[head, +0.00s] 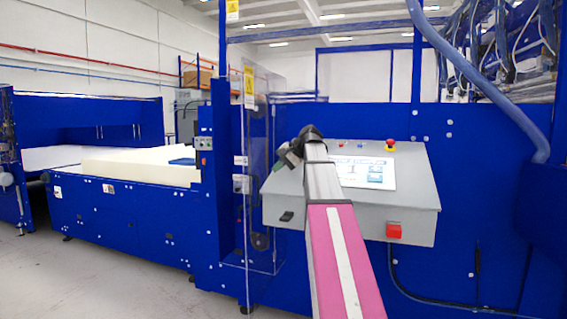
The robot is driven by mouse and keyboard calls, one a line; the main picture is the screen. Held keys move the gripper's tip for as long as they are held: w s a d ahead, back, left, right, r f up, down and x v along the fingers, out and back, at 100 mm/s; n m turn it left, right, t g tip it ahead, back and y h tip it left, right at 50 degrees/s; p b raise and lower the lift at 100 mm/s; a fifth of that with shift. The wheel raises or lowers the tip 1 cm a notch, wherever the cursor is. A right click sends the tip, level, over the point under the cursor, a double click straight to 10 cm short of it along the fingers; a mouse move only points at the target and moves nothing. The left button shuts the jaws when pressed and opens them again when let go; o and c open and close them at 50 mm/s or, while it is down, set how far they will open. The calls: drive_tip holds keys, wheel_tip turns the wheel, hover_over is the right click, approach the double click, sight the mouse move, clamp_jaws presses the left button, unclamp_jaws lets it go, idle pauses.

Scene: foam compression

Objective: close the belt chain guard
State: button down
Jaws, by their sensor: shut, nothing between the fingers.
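The belt chain guard looks to be the clear panel (262,215) on the blue machine, left of the grey control box. Dark round parts and a vertical run show through it. I cannot tell from this view how far it stands open. My gripper (283,162) is small in the picture, at the end of my arm, in front of the control box's upper left corner and just right of the clear panel. It looks shut and empty. I cannot tell whether it touches the panel.
The grey control box (410,205) with a screen, a red emergency button (390,143) and a red switch (394,231) stands close to my arm. A white foam block (135,165) lies on the conveyor at left. The floor at lower left is clear.

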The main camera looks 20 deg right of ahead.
sight(255, 178)
drive_tip(key=x, duration=0.3)
drive_tip(key=shift+a+f, duration=0.15)
drive_tip(key=shift+f, duration=0.05)
drive_tip(key=w+a, duration=0.2)
drive_tip(key=shift+a+f, duration=0.15)
drive_tip(key=shift+a, duration=0.2)
drive_tip(key=shift+w+a, duration=0.25)
drive_tip(key=shift+a, duration=0.25)
drive_tip(key=shift+a, duration=0.15)
